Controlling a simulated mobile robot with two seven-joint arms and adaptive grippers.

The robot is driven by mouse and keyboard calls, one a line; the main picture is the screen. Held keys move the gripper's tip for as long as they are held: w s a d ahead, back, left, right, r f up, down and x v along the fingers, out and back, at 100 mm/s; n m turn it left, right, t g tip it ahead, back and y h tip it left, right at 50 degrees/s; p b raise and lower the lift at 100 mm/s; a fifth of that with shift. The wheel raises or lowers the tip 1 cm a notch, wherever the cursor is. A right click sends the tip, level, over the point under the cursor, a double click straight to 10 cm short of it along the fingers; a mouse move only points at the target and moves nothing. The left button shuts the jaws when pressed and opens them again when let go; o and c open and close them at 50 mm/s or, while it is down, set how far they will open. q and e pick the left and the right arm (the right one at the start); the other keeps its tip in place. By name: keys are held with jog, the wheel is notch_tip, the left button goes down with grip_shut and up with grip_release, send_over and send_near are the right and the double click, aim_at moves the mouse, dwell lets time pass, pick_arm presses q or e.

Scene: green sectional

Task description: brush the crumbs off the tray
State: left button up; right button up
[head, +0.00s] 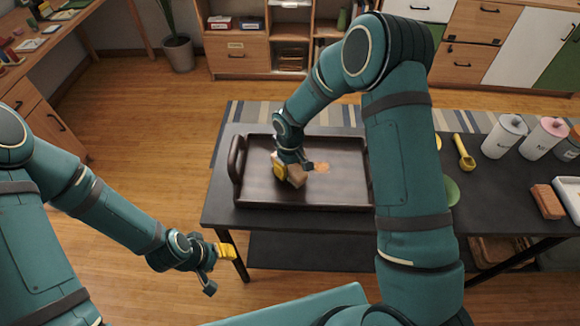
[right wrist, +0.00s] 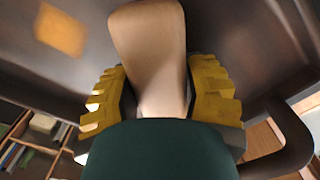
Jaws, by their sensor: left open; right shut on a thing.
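The dark brown tray (head: 338,194) lies on the black table with its raised handle at the left. An orange patch of crumbs (head: 322,168) is on its floor, right of my right gripper; an orange patch (right wrist: 60,30) also shows in the right wrist view. My right gripper (head: 293,171) is low over the tray, shut on a pale wooden thing (head: 297,178), likely the brush. In the right wrist view it (right wrist: 150,45) sits between the yellow finger pads; its bristles are not visible. My left gripper (head: 218,268) is open and empty, in front of the table's left end.
On the table right of my right arm are a yellow utensil (head: 464,152), a green round thing (head: 452,192), canisters (head: 504,136) and a reddish-brown block (head: 547,201). My right arm hides the table between tray and utensil. Floor at the left is clear.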

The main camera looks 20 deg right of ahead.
jog(key=shift+s+r, duration=0.25)
notch_tip(320, 180, up, 3)
jog(key=shift+f+p, duration=0.15)
jog(key=shift+p, duration=0.6)
jog(key=shift+w+r+p, duration=0.15)
jog(key=shift+r+p, duration=0.3)
jog(key=shift+r, duration=0.2)
jog(key=shift+r+p, duration=1.1)
jog(key=shift+r, duration=0.85)
pick_arm(q)
notch_tip(320, 180, up, 4)
jog(key=shift+s+r, duration=0.15)
jog(key=shift+r, duration=0.05)
pick_arm(e)
jog(key=shift+f, duration=0.1)
